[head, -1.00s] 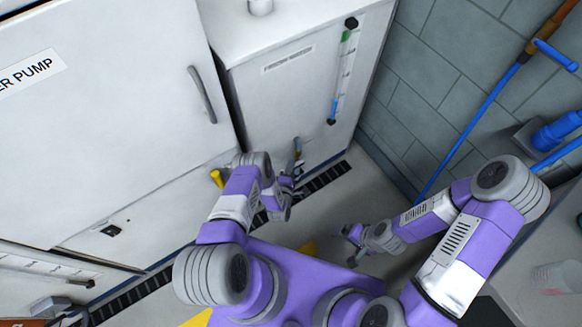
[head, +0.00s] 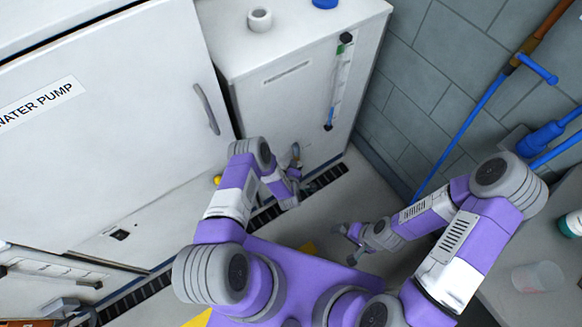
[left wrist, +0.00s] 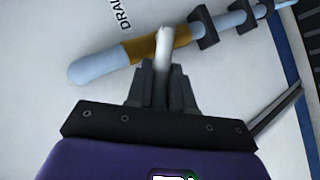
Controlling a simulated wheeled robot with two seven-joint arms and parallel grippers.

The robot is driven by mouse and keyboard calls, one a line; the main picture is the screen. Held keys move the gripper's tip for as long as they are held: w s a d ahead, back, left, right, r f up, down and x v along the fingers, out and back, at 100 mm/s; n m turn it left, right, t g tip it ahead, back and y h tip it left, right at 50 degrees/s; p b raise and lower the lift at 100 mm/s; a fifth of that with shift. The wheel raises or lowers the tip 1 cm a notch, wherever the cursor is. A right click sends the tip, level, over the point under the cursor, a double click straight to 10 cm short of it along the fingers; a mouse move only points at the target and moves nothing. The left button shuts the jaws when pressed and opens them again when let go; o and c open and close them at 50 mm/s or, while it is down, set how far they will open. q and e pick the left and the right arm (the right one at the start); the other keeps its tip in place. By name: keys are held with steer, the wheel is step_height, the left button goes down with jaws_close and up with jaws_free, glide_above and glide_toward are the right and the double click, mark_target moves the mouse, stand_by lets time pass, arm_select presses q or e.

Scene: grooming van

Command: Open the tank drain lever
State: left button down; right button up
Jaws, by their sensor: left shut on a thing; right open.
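The white tank (head: 290,105) stands at the back middle in the head view. In the left wrist view, a light blue pipe (left wrist: 100,66) with an ochre band (left wrist: 172,40) runs across its front, below a partly hidden label starting "DRA". A pale lever (left wrist: 163,42) stands out at the ochre band. My left gripper (head: 297,176) is low at the tank front; in the left wrist view its fingers (left wrist: 162,82) are shut around the lever's near end. My right gripper (head: 345,240) is open and empty over the floor, away from the tank.
A cabinet labelled WATER PUMP (head: 110,130) stands left of the tank. A dark floor grate (head: 325,177) runs along the tank's foot. The tiled wall (head: 420,110), with a blue pole (head: 465,120), is on the right. A counter with a clear cup (head: 537,277) is at lower right.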

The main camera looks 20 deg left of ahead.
arm_select(q)
steer(key=shift+r+g, duration=0.1)
steer(key=shift+g, duration=0.2)
steer(key=c, duration=1.1)
jaws_free()
steer(key=p+v, duration=0.3)
steer(key=v, duration=0.4)
steer(key=shift+s, duration=0.2)
steer(key=shift+d+r, duration=0.1)
steer(key=shift+d, duration=0.05)
